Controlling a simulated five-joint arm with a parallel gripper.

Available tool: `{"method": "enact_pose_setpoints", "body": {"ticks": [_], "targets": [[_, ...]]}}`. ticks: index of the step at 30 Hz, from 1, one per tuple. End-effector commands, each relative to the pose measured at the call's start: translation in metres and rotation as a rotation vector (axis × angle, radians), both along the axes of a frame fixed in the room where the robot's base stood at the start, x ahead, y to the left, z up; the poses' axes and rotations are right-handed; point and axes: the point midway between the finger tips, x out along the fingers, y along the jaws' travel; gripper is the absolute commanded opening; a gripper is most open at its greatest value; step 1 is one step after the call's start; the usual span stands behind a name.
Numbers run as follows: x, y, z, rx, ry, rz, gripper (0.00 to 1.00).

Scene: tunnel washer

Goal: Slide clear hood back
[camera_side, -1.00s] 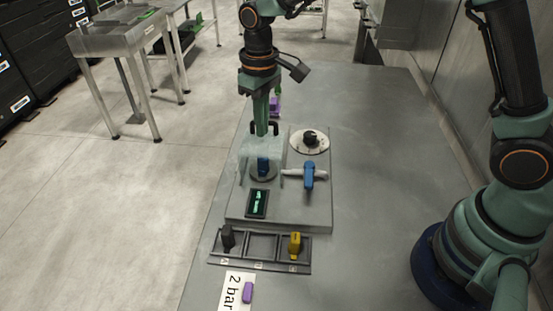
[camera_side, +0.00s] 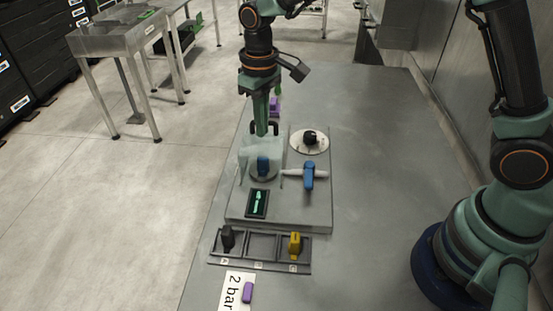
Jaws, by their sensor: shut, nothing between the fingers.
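The clear hood (camera_side: 246,152) stands on the grey panel, over or just behind a blue knob (camera_side: 263,166) on a round base. The hood is see-through, so its exact edges are hard to make out. A dark handle (camera_side: 275,129) shows at its far end. My gripper (camera_side: 262,133) points straight down at this handle, with its fingers together and nothing seen between them. Its tips overlap the handle in this view; I cannot tell whether they touch it.
On the panel (camera_side: 318,212) are a white dial with a black knob (camera_side: 309,138), a blue-handled valve (camera_side: 308,177) and a green-lit display (camera_side: 257,203). The table's right side is clear.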

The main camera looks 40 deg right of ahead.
Motion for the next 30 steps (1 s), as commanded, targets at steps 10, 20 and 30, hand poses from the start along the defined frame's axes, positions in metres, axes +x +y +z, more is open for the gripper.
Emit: {"method": "enact_pose_setpoints", "body": {"ticks": [10, 20, 30], "targets": [[0.005, -0.005, 0.0, 0.0, 0.001, -0.002, 0.0], [0.021, -0.021, 0.0, 0.0, -0.001, -0.001, 0.0], [0.022, -0.022, 0.0, 0.0, -0.001, 0.0, 0.0]]}}
